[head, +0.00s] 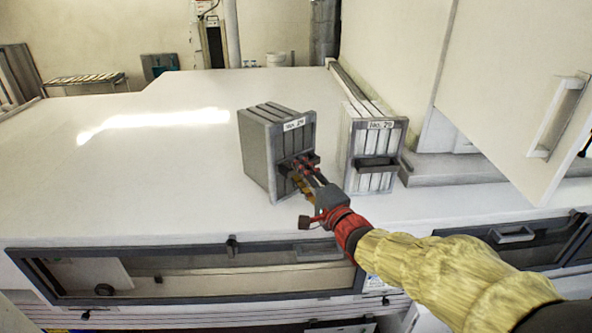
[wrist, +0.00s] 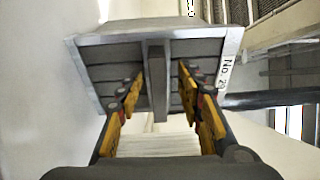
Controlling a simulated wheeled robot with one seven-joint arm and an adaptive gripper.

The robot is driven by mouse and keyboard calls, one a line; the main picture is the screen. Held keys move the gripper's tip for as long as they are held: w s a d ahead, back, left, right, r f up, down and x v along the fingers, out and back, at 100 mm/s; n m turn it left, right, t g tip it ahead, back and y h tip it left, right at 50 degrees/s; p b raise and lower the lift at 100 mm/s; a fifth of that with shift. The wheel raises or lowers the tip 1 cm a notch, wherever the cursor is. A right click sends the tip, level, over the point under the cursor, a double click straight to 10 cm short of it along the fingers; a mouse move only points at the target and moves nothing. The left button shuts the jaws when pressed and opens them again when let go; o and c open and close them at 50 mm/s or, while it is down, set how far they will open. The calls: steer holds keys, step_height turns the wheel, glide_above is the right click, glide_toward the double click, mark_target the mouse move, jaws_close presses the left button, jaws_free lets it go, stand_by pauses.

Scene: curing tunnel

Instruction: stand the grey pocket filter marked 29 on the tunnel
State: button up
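The grey pocket filter (head: 258,150), its label reading like No. 29, appears upright on the white top of the tunnel (head: 160,170); its underside contact is not clear. In the wrist view its grey frame (wrist: 90,48) fills the upper middle, with the handle bar (wrist: 156,80) running between my fingers. My gripper (head: 303,168) is at the filter's front face. In the wrist view my gripper (wrist: 160,88) is open, with a finger on each side of the handle and gaps showing.
A white pocket filter (head: 377,150) with a dark handle and a label like No. 79 stands close to the right. A cream cabinet door with a handle (head: 556,115) overhangs at right. Framed windows (head: 200,272) line the tunnel's front. The top left of the tunnel is clear.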

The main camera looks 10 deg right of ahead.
steer(key=v, duration=1)
steer(key=shift+r, duration=0.15)
